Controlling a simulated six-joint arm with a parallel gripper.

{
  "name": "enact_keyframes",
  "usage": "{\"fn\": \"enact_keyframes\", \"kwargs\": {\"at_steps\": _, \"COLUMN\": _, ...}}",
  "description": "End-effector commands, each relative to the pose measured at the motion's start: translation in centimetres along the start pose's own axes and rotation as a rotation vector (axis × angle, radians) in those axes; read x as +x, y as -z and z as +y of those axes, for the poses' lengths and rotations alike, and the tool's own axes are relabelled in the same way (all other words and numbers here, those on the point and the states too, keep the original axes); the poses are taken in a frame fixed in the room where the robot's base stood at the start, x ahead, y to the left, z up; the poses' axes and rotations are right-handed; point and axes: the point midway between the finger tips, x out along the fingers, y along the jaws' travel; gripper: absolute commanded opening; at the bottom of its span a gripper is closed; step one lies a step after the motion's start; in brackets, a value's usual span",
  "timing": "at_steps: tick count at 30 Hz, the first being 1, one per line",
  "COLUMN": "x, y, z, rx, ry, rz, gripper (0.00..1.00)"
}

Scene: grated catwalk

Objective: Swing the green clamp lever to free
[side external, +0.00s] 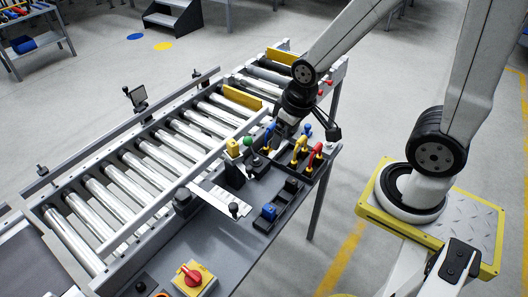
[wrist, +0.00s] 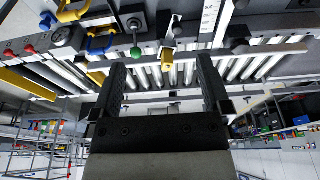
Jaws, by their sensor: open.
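The green clamp lever shows as a green ball knob (wrist: 136,53) on a short dark stem in the wrist view. In the side view its green knob (side external: 248,141) is beside a yellow block and left of my gripper. My gripper (wrist: 160,70) is open and empty. In the wrist view the green knob shows between the two fingers, nearer the left one, with no visible contact. In the side view my gripper (side external: 283,128) is low over the rear of the station; its fingertips are hard to make out there.
The yellow block (side external: 232,147) is close left of the green knob. Yellow (side external: 299,147) and red (side external: 315,155) handles and a blue knob (side external: 306,128) crowd the right. A roller conveyor (side external: 150,155) runs behind. A red rotary switch (side external: 190,274) is at the front.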

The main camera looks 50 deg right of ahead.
Motion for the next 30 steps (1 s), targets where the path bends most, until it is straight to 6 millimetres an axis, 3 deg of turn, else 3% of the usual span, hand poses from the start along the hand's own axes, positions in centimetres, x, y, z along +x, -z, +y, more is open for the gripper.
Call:
{"fn": "enact_keyframes", "kwargs": {"at_steps": 8, "x": 0.4, "y": 1.0, "z": 0.3, "rx": 0.013, "ry": 0.000, "rz": -0.011, "gripper": 0.83}}
{"fn": "enact_keyframes", "kwargs": {"at_steps": 14, "x": 1.6, "y": 3.7, "z": 1.2, "rx": 0.050, "ry": 0.001, "rz": -0.042, "gripper": 0.83}}
{"fn": "enact_keyframes", "kwargs": {"at_steps": 30, "x": 9.1, "y": 12.4, "z": 6.0, "rx": 0.192, "ry": 0.031, "rz": -0.160, "gripper": 0.83}}
